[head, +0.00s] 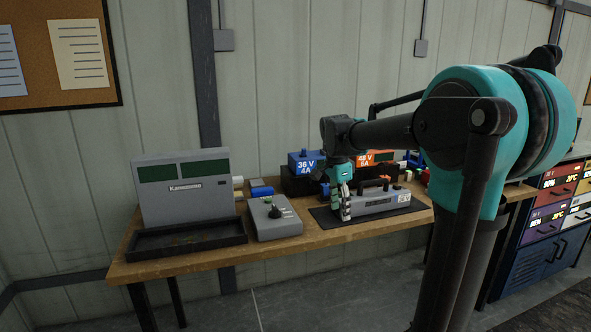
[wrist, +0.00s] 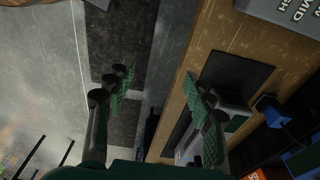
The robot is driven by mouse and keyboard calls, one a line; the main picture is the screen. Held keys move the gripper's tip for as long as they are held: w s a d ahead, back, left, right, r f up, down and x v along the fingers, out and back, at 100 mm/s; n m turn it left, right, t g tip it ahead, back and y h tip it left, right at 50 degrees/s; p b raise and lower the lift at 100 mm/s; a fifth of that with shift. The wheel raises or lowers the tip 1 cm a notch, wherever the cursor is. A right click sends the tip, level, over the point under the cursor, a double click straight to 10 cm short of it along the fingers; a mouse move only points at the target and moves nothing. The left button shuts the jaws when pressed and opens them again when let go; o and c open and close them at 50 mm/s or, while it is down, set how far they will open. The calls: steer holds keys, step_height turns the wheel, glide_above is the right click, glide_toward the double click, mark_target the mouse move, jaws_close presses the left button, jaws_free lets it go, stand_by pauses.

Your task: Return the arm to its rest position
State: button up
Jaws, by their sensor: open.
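My gripper (head: 341,214) points down at the workbench (head: 190,268) in the head view, in front of the left end of a grey device (head: 375,206) on a black mat (head: 326,220). In the wrist view my gripper (wrist: 162,95) has its two fingers wide apart with nothing between them. There the right finger overlaps the black mat and the grey device, and the left finger is over the floor. I cannot tell the height above the bench. My arm reaches across the right half of the head view.
A dark tray (head: 187,240) lies before a grey panel unit (head: 185,187). A blue unit (head: 305,162) stands behind the device. A cabinet with coloured drawers (head: 555,198) stands at right.

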steer(key=s+d+f+n+t, duration=0.2)
steer(key=s+f+n, duration=0.5)
steer(key=s+f, duration=0.3)
steer(key=s+d+f+n+t+y, duration=0.1)
steer(key=s+d+f+n, duration=0.2)
steer(key=s+f+n, duration=0.4)
steer(key=s+f, duration=0.3)
steer(key=s, duration=0.1)
steer(key=shift+s+d+f+t, duration=0.15)
steer(key=shift+s+f+t, duration=0.1)
steer(key=shift+t, duration=0.15)
